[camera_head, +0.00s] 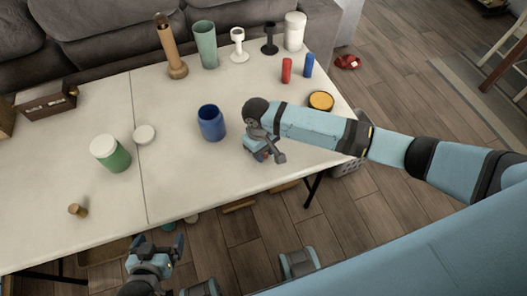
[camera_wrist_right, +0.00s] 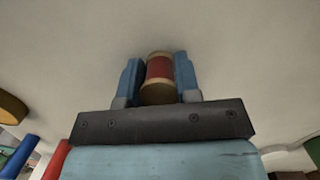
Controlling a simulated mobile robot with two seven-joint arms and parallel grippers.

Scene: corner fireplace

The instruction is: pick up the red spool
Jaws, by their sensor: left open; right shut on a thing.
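The red spool (camera_wrist_right: 159,72) has a red middle and tan ends. In the right wrist view it sits between the two blue fingers of my right gripper (camera_wrist_right: 159,80), which is shut on it. In the head view my right gripper (camera_head: 262,155) is low over the front right part of the white table (camera_head: 190,140), and the spool is mostly hidden by it. I cannot tell whether the spool touches the table. My left gripper (camera_head: 152,252) is open and empty, below the table's front edge.
A blue jar (camera_head: 211,123) stands left of my right gripper. A yellow-topped round item (camera_head: 321,101), a red cylinder (camera_head: 287,70) and a blue cylinder (camera_head: 308,65) stand behind it. A green jar (camera_head: 110,153), white lid (camera_head: 144,134) and small tan spool (camera_head: 77,210) are further left.

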